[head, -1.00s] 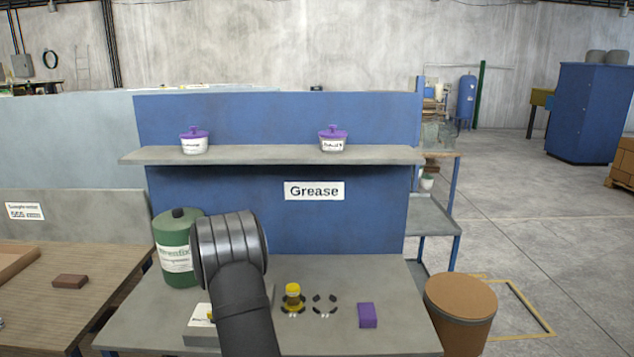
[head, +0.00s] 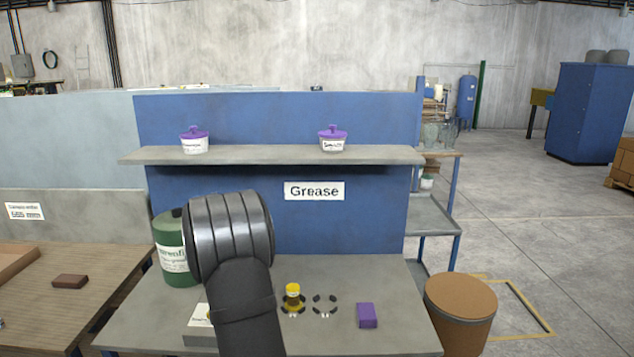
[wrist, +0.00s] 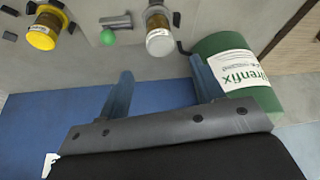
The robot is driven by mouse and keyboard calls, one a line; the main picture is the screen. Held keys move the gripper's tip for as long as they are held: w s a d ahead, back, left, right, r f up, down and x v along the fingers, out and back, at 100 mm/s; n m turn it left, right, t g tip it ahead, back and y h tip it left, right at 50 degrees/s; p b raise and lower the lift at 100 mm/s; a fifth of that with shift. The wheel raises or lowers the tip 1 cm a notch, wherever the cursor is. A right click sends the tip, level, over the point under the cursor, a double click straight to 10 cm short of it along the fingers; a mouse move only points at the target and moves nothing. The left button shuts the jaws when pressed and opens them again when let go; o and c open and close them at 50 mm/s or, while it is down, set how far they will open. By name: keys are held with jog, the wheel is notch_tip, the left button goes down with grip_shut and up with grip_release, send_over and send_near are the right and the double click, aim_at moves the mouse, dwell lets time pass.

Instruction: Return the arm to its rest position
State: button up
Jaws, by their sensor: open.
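My gripper (wrist: 162,70) shows in the wrist view with its two blue-grey fingers apart and nothing between them. In the head view my arm stands over the left part of the grey bench (head: 262,262), and the gripper is hidden behind my own links. In the wrist view a green canister (wrist: 240,62) with a white label lies close beside the right finger; I cannot tell whether they touch. A jar with a pale lid (wrist: 160,42) and a yellow-capped jar (wrist: 43,30) are beyond the fingertips.
The green canister (head: 173,250) is partly behind my arm. A purple block (head: 366,315) lies on the bench's right. A shelf (head: 265,155) with two purple-lidded tubs (head: 195,140) spans the blue panel (head: 225,115). A brown drum (head: 461,300) stands right of the bench.

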jog(key=x, duration=1.1)
jog(key=shift+w+a+f, duration=0.1)
jog(key=shift+w+f, duration=0.1)
jog(key=shift+f, duration=0.15)
jog(key=shift+w+r, duration=0.15)
jog(key=shift+r, duration=0.05)
notch_tip(320, 180, up, 4)
jog(key=shift+f, duration=0.15)
jog(key=s+d+r, duration=0.2)
jog(key=d+r, duration=0.5)
jog(key=d, duration=0.5)
jog(key=s+d+f+m+h, duration=0.1)
jog(key=s+d+f+m, duration=0.1)
jog(key=d, duration=0.8)
jog(key=s+d+f+m, duration=0.1)
jog(key=d+m, duration=0.1)
jog(key=d, duration=0.8)
jog(key=s+d+f+m+h, duration=0.1)
jog(key=s+d+f+m, duration=0.1)
jog(key=d, duration=0.8)
jog(key=w+a+f, duration=0.5)
jog(key=a, duration=0.3)
jog(key=shift+w+f, duration=0.25)
jog(key=shift+c, duration=0.2)
